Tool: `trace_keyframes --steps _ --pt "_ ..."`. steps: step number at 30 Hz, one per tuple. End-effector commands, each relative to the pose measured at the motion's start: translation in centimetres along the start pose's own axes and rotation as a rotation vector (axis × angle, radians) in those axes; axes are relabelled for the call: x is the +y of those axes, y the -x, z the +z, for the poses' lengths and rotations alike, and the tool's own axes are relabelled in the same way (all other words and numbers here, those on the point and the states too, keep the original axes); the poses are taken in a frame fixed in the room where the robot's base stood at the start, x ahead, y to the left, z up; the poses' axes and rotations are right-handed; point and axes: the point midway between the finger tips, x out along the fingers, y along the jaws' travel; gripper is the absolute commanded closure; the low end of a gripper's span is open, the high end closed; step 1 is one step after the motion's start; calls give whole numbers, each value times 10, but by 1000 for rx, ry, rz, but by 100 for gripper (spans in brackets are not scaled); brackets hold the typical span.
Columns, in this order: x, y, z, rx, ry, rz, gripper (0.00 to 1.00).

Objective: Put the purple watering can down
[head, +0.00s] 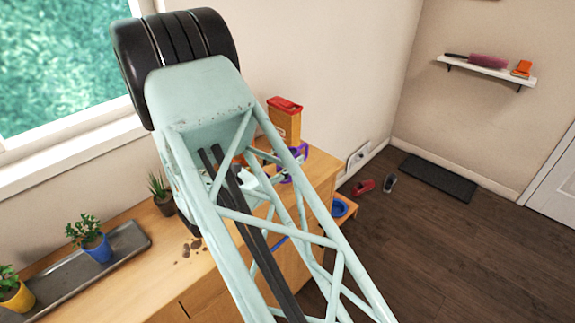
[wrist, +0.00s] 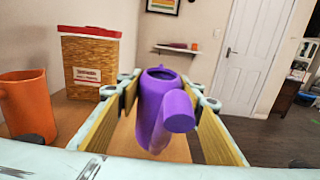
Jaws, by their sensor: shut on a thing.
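The purple watering can (wrist: 155,112) is upright between the two fingers of my gripper (wrist: 168,100) in the wrist view, with its round spout end facing the camera. My gripper is shut on it. The can appears over the end of the wooden counter; I cannot tell whether its base touches the counter. In the head view a purple part of the can (head: 299,152) shows behind my arm, which hides most of it and the gripper.
A red-lidded box (wrist: 90,62) and an orange pot (wrist: 27,103) stand left of my gripper. Potted plants stand on a grey tray (head: 130,241) at the left of the wooden counter (head: 150,285). A blue bowl (head: 339,207) sits low beyond the counter's end. Shoes (head: 364,186) lie on the floor.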

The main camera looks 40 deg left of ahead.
Motion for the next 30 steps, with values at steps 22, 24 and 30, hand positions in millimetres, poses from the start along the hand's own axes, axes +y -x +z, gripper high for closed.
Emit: trace_keyframes --steps 22,24,30 --pt "15 -10 -8 -1 1 1 89" --pt "14 -10 -16 -1 1 1 89" --pt "14 -10 -33 -1 1 1 89"
